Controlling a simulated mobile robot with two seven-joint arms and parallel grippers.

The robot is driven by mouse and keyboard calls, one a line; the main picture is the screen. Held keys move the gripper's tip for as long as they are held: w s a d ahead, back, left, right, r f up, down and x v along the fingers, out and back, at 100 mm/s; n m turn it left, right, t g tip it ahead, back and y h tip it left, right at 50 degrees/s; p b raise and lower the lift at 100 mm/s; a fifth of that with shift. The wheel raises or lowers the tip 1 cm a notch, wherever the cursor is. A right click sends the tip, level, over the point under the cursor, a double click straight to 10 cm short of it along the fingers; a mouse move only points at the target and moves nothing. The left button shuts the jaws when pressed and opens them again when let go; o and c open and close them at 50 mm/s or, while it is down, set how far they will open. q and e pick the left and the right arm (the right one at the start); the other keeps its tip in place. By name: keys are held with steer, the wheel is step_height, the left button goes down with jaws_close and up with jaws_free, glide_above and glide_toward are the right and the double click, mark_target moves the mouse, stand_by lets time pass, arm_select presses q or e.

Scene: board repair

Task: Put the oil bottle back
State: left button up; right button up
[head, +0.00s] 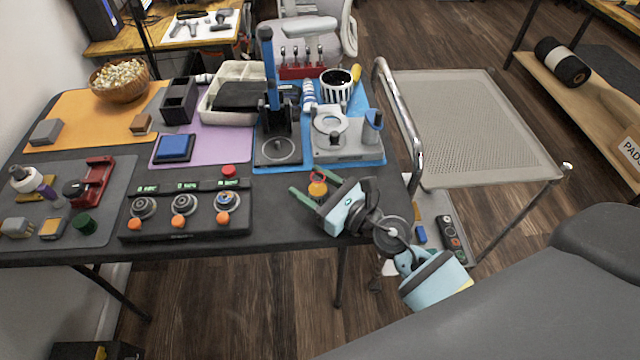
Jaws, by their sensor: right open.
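A small orange-and-yellow bottle (317,188), which looks like the oil bottle, stands upright near the right front part of the dark table. My right gripper (315,187) reaches in from the lower right with its green fingers open. The fingers lie on either side of the bottle in this view; I cannot tell whether they touch it. The bottle's lower part is partly hidden by the gripper. My left gripper is not in view.
Behind the bottle a grey fixture (347,148) stands on a blue mat (322,160), beside a black-and-blue press (277,140). A three-dial panel (184,208) is to the left. A metal-railed cart (470,125) stands to the right.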

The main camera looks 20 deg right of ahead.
steer(key=shift+r, duration=0.15)
steer(key=b+v, duration=0.2)
steer(key=v, duration=0.9)
steer(key=shift+s, duration=0.15)
steer(key=shift+s+d+b, duration=0.2)
steer(key=shift+s+b, duration=0.1)
stand_by(0.7)
